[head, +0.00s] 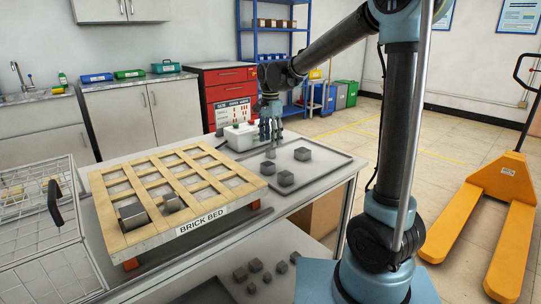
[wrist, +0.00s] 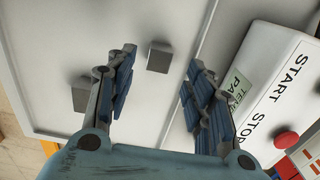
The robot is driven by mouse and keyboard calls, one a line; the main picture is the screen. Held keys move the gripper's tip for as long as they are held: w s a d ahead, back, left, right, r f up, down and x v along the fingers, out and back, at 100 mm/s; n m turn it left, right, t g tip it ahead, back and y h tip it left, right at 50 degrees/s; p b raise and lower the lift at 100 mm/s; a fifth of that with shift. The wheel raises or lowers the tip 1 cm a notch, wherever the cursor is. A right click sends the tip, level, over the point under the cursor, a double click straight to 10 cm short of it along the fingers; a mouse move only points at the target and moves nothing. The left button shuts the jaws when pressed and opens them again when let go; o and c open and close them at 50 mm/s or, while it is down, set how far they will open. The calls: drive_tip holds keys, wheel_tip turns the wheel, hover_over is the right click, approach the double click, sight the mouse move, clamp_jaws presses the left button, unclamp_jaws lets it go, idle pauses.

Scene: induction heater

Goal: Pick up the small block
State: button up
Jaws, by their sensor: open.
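Several dark grey blocks lie on a grey tray (head: 322,173) at the right of the table. The smallest-looking block (head: 270,154) is just below my gripper (head: 270,138) in the head view. Larger blocks (head: 303,154) (head: 285,178) (head: 267,168) lie nearby. In the wrist view, my gripper (wrist: 160,82) is open and empty, pointing down. A grey block (wrist: 159,57) shows between its fingertips, toward the upper side, apparently the small block. Another block (wrist: 77,90) is partly hidden behind the left finger. The gap in height is hard to judge.
A white control box (head: 240,136) with START and STOP labels stands close beside my gripper; it also shows in the wrist view (wrist: 280,85). The wooden brick bed (head: 205,215) holds two blocks, left of the tray. A wire basket (head: 40,240) is at far left.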

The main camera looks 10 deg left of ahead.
sight(271, 149)
drive_tip(key=shift+f, duration=2.75)
clamp_jaws()
